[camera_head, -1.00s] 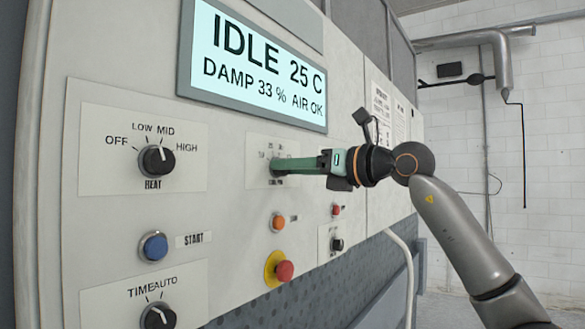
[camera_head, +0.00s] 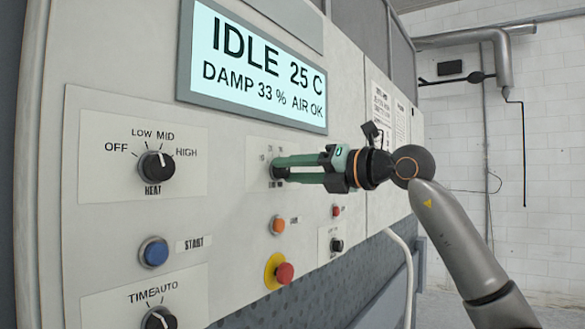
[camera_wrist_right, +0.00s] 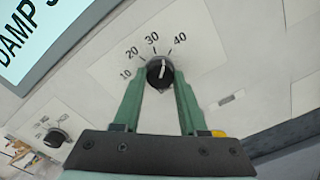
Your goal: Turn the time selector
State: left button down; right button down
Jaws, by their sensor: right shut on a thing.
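The time selector is a small black knob (camera_wrist_right: 161,72) on a white plate marked 10, 20, 30 and 40. In the right wrist view its white pointer line leans towards the 30 to 40 side. In the head view the knob is mostly hidden behind the fingertips, with its plate (camera_head: 254,153) partly showing. My right gripper (camera_head: 281,168) reaches in from the right with its green fingers against the panel. Its two fingertips (camera_wrist_right: 160,82) are on opposite sides of the knob, shut on it. My left gripper is not in view.
The display (camera_head: 255,65) reads IDLE, 25 C. Left of the gripper are the heat knob (camera_head: 156,166), blue start button (camera_head: 154,251) and time/auto knob (camera_head: 158,319). Below it are an orange button (camera_head: 278,225) and a red button (camera_head: 284,273). Free room lies to the right.

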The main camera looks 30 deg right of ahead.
jog(key=shift+m, duration=0.9)
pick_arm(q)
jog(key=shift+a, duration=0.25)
pick_arm(e)
jog(key=shift+m, duration=0.3)
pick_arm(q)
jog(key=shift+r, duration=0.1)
pick_arm(e)
jog(key=shift+c, duration=2.2)
grip_release()
pick_arm(q)
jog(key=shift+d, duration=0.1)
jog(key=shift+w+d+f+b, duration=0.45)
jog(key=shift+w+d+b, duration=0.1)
jog(key=shift+b, duration=0.3)
pick_arm(e)
jog(key=v, duration=1.2)
jog(key=shift+s, duration=0.25)
